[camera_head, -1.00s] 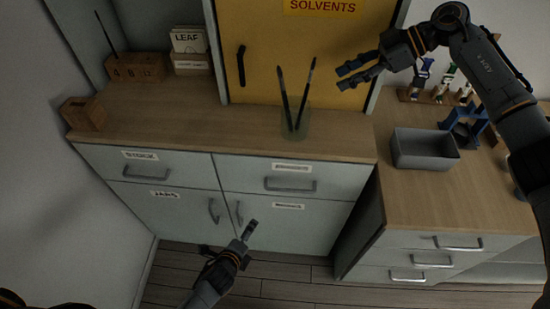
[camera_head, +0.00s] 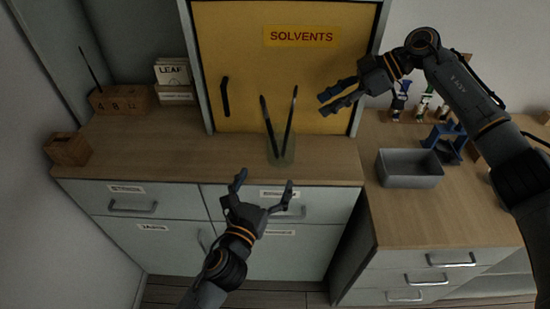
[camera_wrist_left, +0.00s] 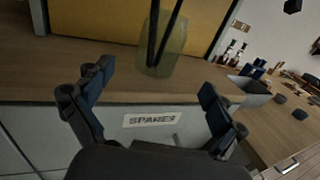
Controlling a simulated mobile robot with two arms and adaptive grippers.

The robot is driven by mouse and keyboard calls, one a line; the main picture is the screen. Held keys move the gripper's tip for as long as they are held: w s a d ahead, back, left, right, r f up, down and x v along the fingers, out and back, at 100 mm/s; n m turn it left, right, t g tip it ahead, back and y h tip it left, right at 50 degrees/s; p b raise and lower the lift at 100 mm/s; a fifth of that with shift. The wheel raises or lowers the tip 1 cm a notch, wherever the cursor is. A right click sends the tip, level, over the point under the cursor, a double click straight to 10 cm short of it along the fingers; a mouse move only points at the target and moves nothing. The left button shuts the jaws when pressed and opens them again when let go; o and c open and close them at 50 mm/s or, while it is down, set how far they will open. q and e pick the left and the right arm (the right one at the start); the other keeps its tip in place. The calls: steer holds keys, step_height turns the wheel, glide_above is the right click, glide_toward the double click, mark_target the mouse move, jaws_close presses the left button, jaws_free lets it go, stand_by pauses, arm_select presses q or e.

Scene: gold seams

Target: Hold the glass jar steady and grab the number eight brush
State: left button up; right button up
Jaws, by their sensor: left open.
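The glass jar (camera_head: 281,153) stands upright on the wooden counter in front of the yellow cabinet, with two dark brushes (camera_head: 290,115) leaning in it. The jar also shows in the left wrist view (camera_wrist_left: 163,52). No number can be read on these brushes. My left gripper (camera_head: 264,181) is open and empty, in front of the counter's edge and short of the jar, its fingers spread to either side of it in the left wrist view (camera_wrist_left: 152,92). My right gripper (camera_head: 325,103) is raised to the right of the brushes, fingers apart, holding nothing visible.
A wooden block (camera_head: 121,100) marked 4, 8 and another character holds one brush at the back left. A small wooden box (camera_head: 67,149) stands at the left. A grey bin (camera_head: 409,169) and blue stand (camera_head: 446,142) are on the right counter. The counter left of the jar is clear.

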mark_target(281, 148)
arm_select(q)
steer(key=x, duration=1.1)
steer(key=shift+w+d, duration=0.2)
steer(key=shift+w, duration=0.1)
